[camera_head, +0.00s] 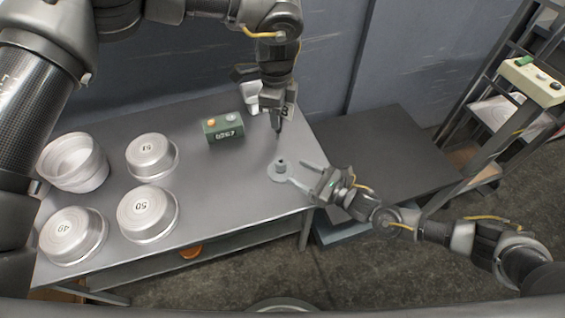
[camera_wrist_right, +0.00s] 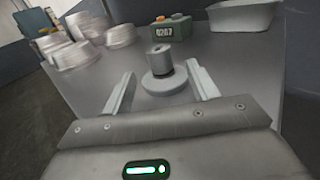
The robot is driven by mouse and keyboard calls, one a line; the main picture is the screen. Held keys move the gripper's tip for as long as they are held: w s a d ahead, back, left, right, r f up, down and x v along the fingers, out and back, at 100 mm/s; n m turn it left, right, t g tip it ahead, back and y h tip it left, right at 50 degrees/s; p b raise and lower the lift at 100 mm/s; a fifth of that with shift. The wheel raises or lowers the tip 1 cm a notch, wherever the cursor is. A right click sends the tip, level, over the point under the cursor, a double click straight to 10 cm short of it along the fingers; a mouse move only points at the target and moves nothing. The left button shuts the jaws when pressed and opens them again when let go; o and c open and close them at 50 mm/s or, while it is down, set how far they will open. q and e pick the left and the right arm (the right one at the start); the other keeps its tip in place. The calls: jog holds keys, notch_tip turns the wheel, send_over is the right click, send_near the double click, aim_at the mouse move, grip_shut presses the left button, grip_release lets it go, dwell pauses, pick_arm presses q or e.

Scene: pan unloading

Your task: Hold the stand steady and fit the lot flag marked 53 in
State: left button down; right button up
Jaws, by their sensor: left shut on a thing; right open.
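The stand (camera_head: 281,170) is a small grey round base with an upright post, near the table's right end. It also shows in the right wrist view (camera_wrist_right: 160,61). My right gripper (camera_head: 296,172) is open. Its fingertips point at the stand from the right, one to each side in the wrist view (camera_wrist_right: 161,70); whether they touch it I cannot tell. My left gripper (camera_head: 280,118) is shut, above and behind the stand. A small grey piece with a partly visible "3" (camera_head: 287,112) shows at its jaws, apparently the lot flag. Its lower tip is apart from the stand.
A green box with a display (camera_head: 223,127) stands left of my left gripper. A pale tray (camera_wrist_right: 245,17) sits at the back edge. Several round pans, including one marked 50 (camera_head: 148,211), fill the table's left. A dark lower surface (camera_head: 385,150) lies to the right.

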aim_at(281, 163)
pick_arm(q)
jog(key=shift+a, duration=0.1)
pick_arm(e)
jog(key=x, duration=0.6)
jog(key=shift+w+a+f, duration=0.15)
jog(key=shift+w+a, duration=0.1)
jog(key=shift+a, duration=0.05)
jog(key=shift+w+a, duration=0.15)
jog(key=shift+a, duration=0.15)
jog(key=c, duration=1.1)
pick_arm(q)
jog(key=f, duration=0.1)
jog(key=f+m, duration=0.1)
jog(key=s+f, duration=0.1)
jog(key=shift+d+f+h, duration=0.3)
jog(key=shift+d+f, duration=0.1)
pick_arm(e)
jog(key=shift+c, duration=0.2)
pick_arm(q)
jog(key=shift+w+f+m, duration=0.2)
jog(key=shift+w+m, duration=0.05)
jog(key=shift+m, duration=0.55)
jog(key=shift+w+r+m, duration=0.1)
jog(key=shift+w+m, duration=0.15)
jog(key=shift+m, duration=0.35)
jog(key=shift+a+m+g, duration=0.1)
jog(key=shift+m+g, duration=0.2)
jog(key=shift+m, duration=0.5)
